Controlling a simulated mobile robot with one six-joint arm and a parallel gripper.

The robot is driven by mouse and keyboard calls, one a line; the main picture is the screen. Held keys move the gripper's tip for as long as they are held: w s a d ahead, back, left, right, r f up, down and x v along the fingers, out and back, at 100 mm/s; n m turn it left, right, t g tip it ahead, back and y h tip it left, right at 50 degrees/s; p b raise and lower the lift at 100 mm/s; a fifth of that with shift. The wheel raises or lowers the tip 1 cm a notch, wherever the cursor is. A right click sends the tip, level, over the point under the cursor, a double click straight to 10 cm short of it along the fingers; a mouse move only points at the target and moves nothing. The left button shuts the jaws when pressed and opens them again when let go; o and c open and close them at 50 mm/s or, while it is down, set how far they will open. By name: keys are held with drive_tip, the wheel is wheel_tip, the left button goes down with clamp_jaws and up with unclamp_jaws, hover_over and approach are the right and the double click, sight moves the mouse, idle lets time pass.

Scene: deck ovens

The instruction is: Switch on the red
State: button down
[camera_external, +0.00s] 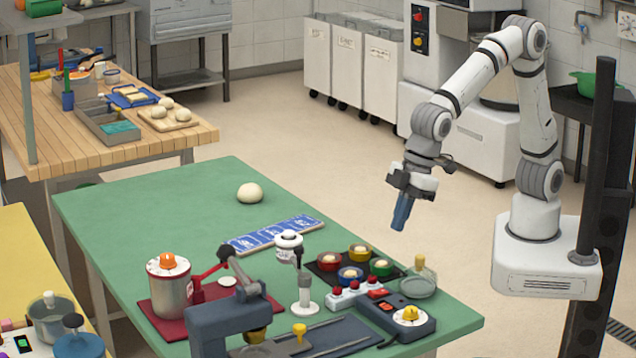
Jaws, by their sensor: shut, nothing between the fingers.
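My gripper (400,219) hangs shut and empty, blue fingers pointing down, in the air right of the green table (150,210). Several red things are on the table. I cannot tell whether anything is switched on.
A black tray (328,273) holds several coloured bowls. A grey clamp-like device (234,318) and an upright white lever stand (305,292) rise in front. A blue-patterned board (275,233) and a dough ball (250,193) lie farther back. The table's back left is clear.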

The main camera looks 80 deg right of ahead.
sight(375, 292)
drive_tip(key=p+x, duration=0.1)
drive_tip(key=x, duration=1.3)
drive_tip(key=shift+r, duration=0.1)
drive_tip(key=shift+w+a+p, duration=0.1)
drive_tip(key=shift+p, duration=0.55)
drive_tip(key=shift+f, duration=0.2)
